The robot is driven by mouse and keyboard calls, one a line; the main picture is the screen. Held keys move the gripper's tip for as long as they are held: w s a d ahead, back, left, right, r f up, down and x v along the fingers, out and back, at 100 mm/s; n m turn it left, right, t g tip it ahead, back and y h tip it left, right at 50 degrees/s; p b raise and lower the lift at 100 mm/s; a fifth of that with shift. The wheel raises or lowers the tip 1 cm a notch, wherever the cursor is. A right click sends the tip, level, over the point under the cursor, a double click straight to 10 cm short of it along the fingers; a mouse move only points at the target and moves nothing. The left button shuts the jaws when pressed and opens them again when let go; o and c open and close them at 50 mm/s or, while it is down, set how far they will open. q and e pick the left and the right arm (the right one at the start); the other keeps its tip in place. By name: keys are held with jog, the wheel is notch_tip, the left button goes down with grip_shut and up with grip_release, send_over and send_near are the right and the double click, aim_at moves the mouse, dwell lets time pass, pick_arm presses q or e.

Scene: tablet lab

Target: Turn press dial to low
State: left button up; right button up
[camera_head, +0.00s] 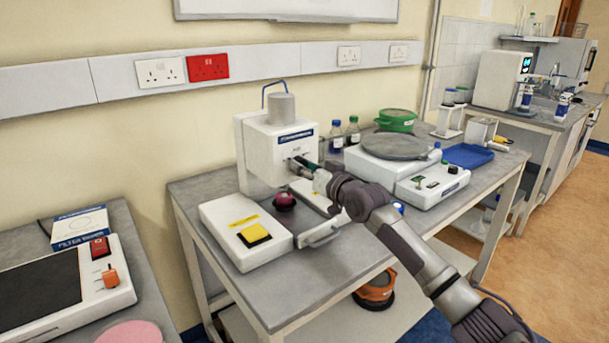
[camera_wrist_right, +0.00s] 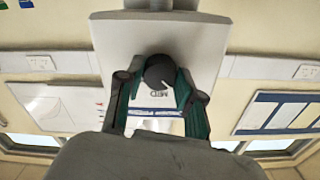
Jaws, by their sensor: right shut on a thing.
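The white press (camera_head: 265,150) with a blue label stands on the grey bench against the wall. Its round black dial (camera_wrist_right: 159,72) shows in the wrist view, with a pale pointer mark near its lower right edge. Lettering that looks like "MED", upside down in this view, is beside the dial. My right gripper (camera_head: 303,164) is at the press front, its green-lined fingers (camera_wrist_right: 160,88) on both sides of the dial and shut on it. In the head view the gripper largely hides the dial. My left gripper is not in view.
My right arm crosses over the bench's front.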

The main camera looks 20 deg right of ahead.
jog(key=shift+n+b, duration=0.3)
jog(key=shift+n, duration=1.3)
jog(key=o, duration=1.2)
jog(key=shift+c, duration=0.2)
jog(key=v, duration=1.2)
